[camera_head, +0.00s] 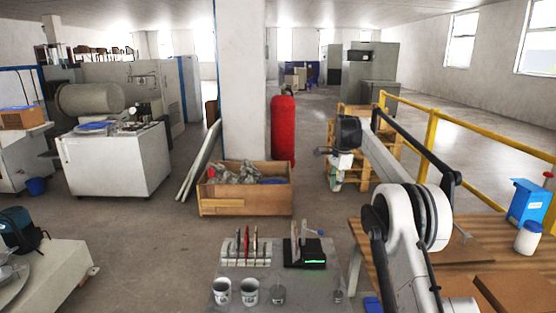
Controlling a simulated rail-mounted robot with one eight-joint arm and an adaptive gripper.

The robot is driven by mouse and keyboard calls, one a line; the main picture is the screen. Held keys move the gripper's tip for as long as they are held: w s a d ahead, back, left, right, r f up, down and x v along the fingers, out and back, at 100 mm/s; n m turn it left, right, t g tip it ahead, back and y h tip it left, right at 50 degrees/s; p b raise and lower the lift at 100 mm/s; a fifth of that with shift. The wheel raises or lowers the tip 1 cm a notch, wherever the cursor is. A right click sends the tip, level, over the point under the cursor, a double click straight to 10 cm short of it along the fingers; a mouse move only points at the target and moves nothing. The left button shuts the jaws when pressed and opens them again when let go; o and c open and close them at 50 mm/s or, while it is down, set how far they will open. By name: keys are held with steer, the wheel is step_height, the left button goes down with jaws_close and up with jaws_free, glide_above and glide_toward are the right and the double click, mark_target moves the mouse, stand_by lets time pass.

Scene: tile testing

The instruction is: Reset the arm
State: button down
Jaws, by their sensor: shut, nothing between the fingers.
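My arm rises at the right of the head camera view and reaches forward and to the left. Its end hangs above the floor beyond the work table. My gripper (336,184) points downward in front of the wooden pallets. It is shut and looks empty, though its fingers are small and hard to make out. It is apart from the objects on the table.
A grey table (305,284) in front holds a rack with several upright tiles (246,243), a black device with a green light (304,254) and several cups (249,291). A yellow railing (431,137) and wooden bench (480,238) stand right. A wooden crate (246,207) sits on the floor.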

steer(key=s+r+n+t, duration=0.2)
steer(key=s+r+n, duration=0.2)
steer(key=s+r, duration=0.75)
steer(key=s+a+r+n+t, duration=0.1)
steer(key=s+r+n, duration=0.1)
steer(key=s+r, duration=0.35)
steer(key=s+a+r+n, duration=0.1)
steer(key=s+r, duration=0.1)
steer(key=s, duration=0.7)
steer(key=s+f+n+t, duration=0.1)
steer(key=s+n, duration=0.1)
steer(key=s, duration=0.7)
steer(key=s+f+n+t, duration=0.1)
steer(key=s+f+n, duration=0.1)
steer(key=s, duration=0.7)
steer(key=s+f+n, duration=0.1)
steer(key=s+f, duration=0.4)
steer(key=s, duration=0.2)
steer(key=s+f+n+t+h+p, duration=0.1)
steer(key=s+f+n, duration=0.1)
steer(key=s+f, duration=0.3)
steer(key=s, duration=0.3)
steer(key=shift+s+a+f+n, duration=0.15)
steer(key=shift+a+f+n, duration=0.1)
steer(key=shift+n, duration=0.05)
